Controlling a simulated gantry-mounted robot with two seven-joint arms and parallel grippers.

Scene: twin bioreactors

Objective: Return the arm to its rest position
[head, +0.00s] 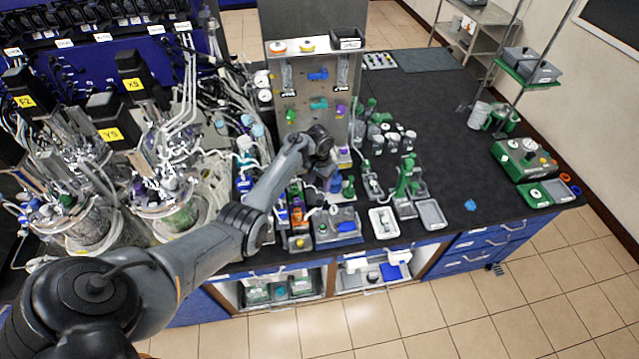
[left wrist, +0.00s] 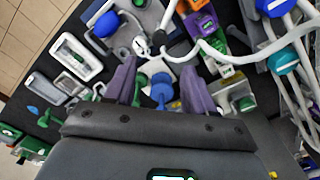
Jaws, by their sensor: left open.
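My left arm (head: 215,255) reaches in from the lower left over the crowded bench. Its left gripper (head: 322,155) is above the bench near the upright grey panel; its fingers are mostly hidden by the wrist in the head view. In the left wrist view the two purple-grey fingers of the gripper (left wrist: 160,88) stand apart with nothing held between them. A blue-capped item (left wrist: 161,90) and a green-topped one show beyond and below the gap. My right gripper is in neither view.
The grey panel (head: 305,75) stands behind the gripper. Bioreactor vessels (head: 180,212) with tubing are on the left. Orange and blue bottles (head: 297,212), trays (head: 383,222) and green-topped items crowd the bench front.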

